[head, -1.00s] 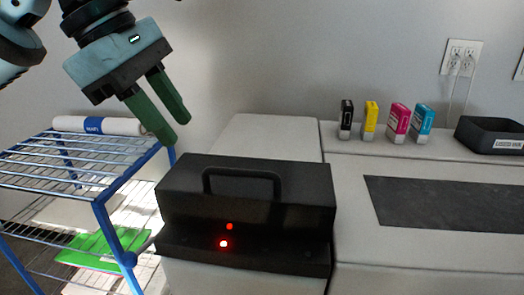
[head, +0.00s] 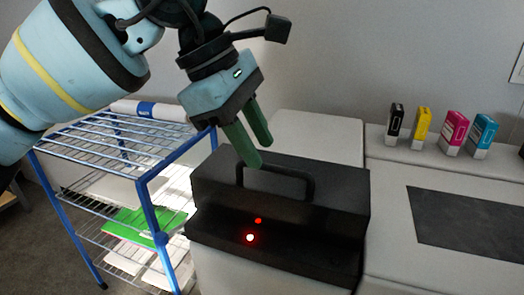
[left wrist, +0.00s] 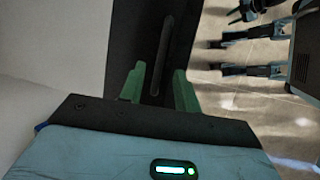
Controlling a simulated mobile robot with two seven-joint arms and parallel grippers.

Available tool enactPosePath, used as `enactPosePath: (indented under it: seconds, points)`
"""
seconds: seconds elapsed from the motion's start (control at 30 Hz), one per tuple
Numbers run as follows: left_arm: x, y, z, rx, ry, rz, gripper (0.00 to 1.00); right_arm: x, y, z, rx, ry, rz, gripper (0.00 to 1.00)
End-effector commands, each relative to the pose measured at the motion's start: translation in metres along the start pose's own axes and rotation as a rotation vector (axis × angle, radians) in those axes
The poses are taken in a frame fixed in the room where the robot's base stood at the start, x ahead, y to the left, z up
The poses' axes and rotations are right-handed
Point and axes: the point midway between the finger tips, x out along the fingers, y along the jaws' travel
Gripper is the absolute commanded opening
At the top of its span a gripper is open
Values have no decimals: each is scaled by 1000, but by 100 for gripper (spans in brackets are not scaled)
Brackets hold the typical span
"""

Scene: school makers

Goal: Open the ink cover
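The black ink cover (head: 330,200) sits closed on the white machine, with a raised bar handle (head: 290,174) on its top and red lights on its front. My left gripper (head: 258,156) is open and empty, its green fingers pointing down above the left end of the handle. In the left wrist view the handle (left wrist: 162,55) runs between the two open fingers (left wrist: 157,85), apart from them as far as I can tell. My right gripper does not show in the head view; I cannot identify it surely in the left wrist view.
Several ink cartridges (head: 453,131) stand on the ledge at right. A dark grey mat (head: 465,225) lies on the white machine top (head: 385,205). A blue-framed wire rack (head: 110,145) stands close on the left, with a paper roll (head: 150,110) on top.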

Motion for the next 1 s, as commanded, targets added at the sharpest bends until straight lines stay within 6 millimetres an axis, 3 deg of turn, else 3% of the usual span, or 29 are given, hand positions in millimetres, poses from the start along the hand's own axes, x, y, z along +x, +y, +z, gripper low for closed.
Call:
enactPosePath:
  seconds: [0.2,0.53,0.8,1.0]
  points:
    - [21,0,0,1,0,-1,33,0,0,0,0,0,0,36]
    - [24,0,0,0,-1,1,33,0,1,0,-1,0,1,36]
    - [24,0,0,0,-1,0,0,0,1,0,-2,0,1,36]
    - [24,0,0,0,-1,0,0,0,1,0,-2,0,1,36]
